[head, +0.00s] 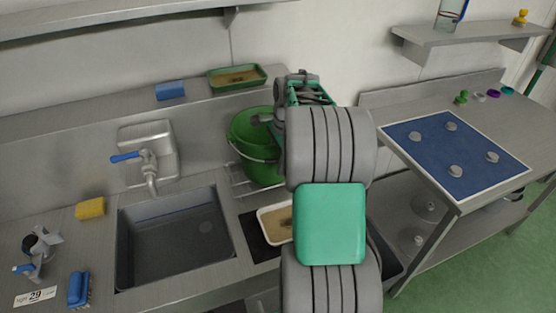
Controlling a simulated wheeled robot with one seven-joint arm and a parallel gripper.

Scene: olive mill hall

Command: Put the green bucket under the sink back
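The green bucket (250,131) stands upright to the right and behind the sink basin (175,240), seemingly on a wire rack (241,181). Its wire handle hangs down across its front. My arm covers the bucket's right side. My gripper (275,122) is at the bucket's upper right, mostly hidden behind my own arm. A grey part of it overlaps the bucket's rim in the picture. I cannot tell whether it touches or holds the bucket, and its fingertips are not clearly visible. The space under the sink is out of sight.
A tap (147,165) with a blue lever rises behind the basin. A yellow sponge (90,208), blue brush (79,289) and pale tray (273,224) lie around it. A ledge (120,108) holds a blue block (170,91) and green tray (237,76). A steel table (440,204) stands right.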

